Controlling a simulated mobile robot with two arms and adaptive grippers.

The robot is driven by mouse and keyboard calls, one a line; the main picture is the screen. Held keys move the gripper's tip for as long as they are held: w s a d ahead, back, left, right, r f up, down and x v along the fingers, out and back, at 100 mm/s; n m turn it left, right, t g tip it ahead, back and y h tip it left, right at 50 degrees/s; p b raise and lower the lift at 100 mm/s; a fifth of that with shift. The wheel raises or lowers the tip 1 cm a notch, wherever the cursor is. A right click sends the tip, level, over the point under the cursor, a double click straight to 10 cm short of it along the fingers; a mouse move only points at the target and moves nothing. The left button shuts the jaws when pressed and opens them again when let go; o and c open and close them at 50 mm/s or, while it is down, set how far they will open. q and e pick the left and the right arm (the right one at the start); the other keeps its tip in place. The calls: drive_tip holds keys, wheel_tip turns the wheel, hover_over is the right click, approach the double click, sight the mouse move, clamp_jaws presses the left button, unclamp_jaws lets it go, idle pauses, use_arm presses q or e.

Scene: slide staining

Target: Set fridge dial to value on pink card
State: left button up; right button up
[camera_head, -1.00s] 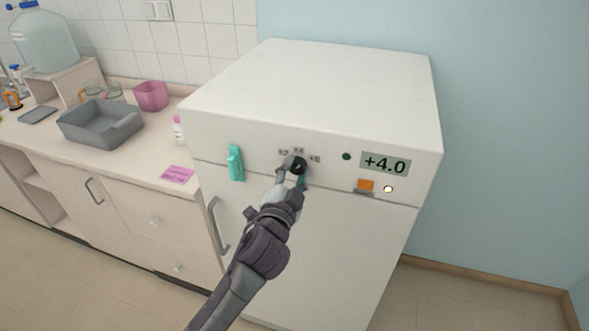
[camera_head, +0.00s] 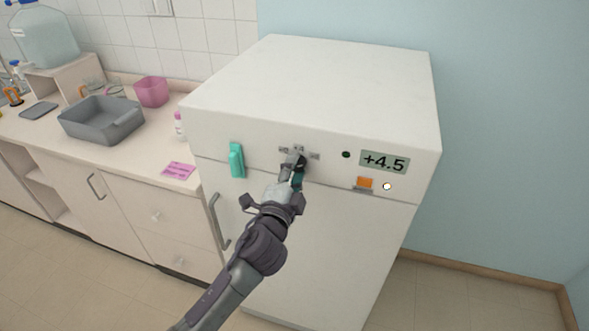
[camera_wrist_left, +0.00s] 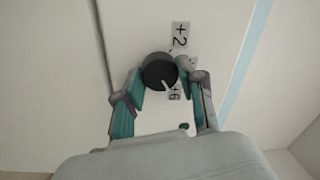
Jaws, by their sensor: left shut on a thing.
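The white fridge (camera_head: 330,85) stands against the wall, its display (camera_head: 385,162) reading +4.5. My left gripper (camera_head: 296,166) is at the front panel, shut on the black dial, which it mostly hides in the head view. In the left wrist view the round dial (camera_wrist_left: 159,72) with a pale pointer line sits between the fingertips of my left gripper (camera_wrist_left: 162,82). Labels +2 and +6 show beside it there; the middle label is hidden. The pink card (camera_head: 179,170) lies on the counter left of the fridge; its writing is too small to read. My right gripper is not in view.
A teal handle or clip (camera_head: 236,160) sits on the panel left of the dial. An orange switch (camera_head: 364,183) and a lit white lamp (camera_head: 387,187) are below the display. A grey basin (camera_head: 101,120) and a pink container (camera_head: 151,92) stand on the counter.

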use_arm(q)
drive_tip(key=shift+f, duration=0.1)
drive_tip(key=o, duration=1.1)
drive_tip(key=shift+o, duration=0.2)
drive_tip(key=v, duration=1.2)
